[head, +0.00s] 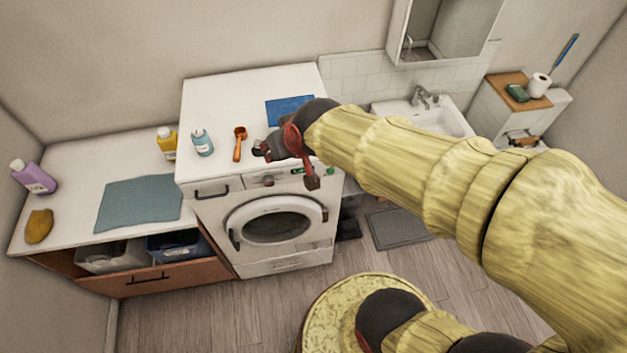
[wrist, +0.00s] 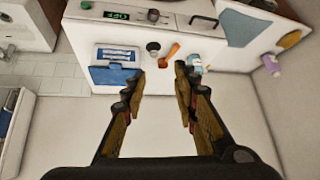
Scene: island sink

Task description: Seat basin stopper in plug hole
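The small dark round stopper (wrist: 152,46) stands on the white top of the washing machine, between the blue item and the orange scoop. In the head view, a dark shape beside my gripper is hard to separate from the fingertip. My gripper (wrist: 158,78) is open and empty, its fingers spread wide, with the stopper beyond the fingertips and apart from them. In the head view, my gripper (head: 287,166) is over the front right of the machine top. The white basin (head: 440,118) with its tap (head: 422,97) is at the right, partly behind my arm; its plug hole cannot be made out.
On the machine top (head: 232,95) are an orange scoop (head: 240,144), a pale blue bottle (head: 203,143) and a blue item (head: 288,110). A yellow bottle (head: 167,143), teal mat (head: 140,203) and purple bottle (head: 35,179) are on the left counter. A mirror cabinet (head: 447,30) hangs above the basin.

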